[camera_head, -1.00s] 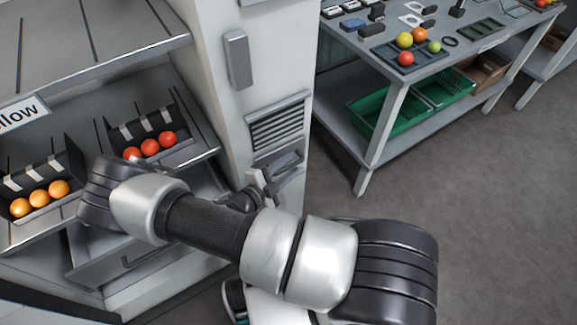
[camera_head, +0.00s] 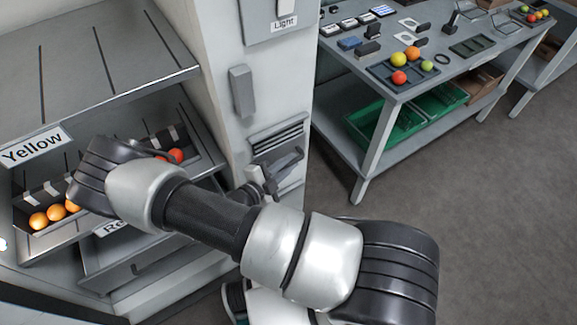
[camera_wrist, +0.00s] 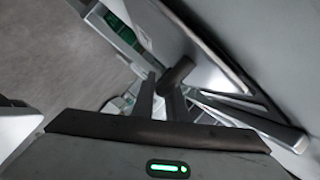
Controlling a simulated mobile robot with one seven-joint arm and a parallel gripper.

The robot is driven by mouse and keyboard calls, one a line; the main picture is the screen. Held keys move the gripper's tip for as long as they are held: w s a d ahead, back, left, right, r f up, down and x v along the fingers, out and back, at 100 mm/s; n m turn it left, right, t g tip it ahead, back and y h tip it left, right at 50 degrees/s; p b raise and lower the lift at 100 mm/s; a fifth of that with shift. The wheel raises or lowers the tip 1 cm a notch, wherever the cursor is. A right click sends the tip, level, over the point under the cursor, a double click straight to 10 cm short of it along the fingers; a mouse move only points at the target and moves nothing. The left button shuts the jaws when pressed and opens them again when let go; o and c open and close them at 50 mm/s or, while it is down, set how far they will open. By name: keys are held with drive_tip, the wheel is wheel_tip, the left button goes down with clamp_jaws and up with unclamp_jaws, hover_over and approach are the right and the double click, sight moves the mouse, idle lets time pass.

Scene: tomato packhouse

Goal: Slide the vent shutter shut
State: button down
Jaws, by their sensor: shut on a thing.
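The vent (camera_head: 281,136) is in the front of the white cabinet, with a few dark slats showing at its top. The grey shutter (camera_head: 290,183) covers the vent's lower part, so the vent is partly open. My gripper (camera_head: 268,176) is at the shutter, shut on its handle; my arm partly hides the grip. In the wrist view my gripper (camera_wrist: 162,98) has its two fingers around the dark, round-ended handle (camera_wrist: 178,73).
Left are shelves with a Yellow label (camera_head: 36,147) and tomato trays. A table (camera_head: 370,150) with green crates (camera_head: 385,124) stands right. Open floor lies in front.

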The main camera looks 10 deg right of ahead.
sight(288, 150)
wheel_tip(288, 150, up, 6)
drive_tip(key=p, duration=0.3)
drive_tip(key=shift+w+r, duration=0.1)
drive_tip(key=shift+r, duration=0.1)
drive_tip(key=c, duration=1.8)
unclamp_jaws()
drive_tip(key=shift+r, duration=0.1)
drive_tip(key=shift+o, duration=0.2)
drive_tip(key=shift+s+a, duration=0.4)
drive_tip(key=shift+a, duration=0.1)
drive_tip(key=v, duration=1.6)
drive_tip(key=shift+s+a, duration=0.1)
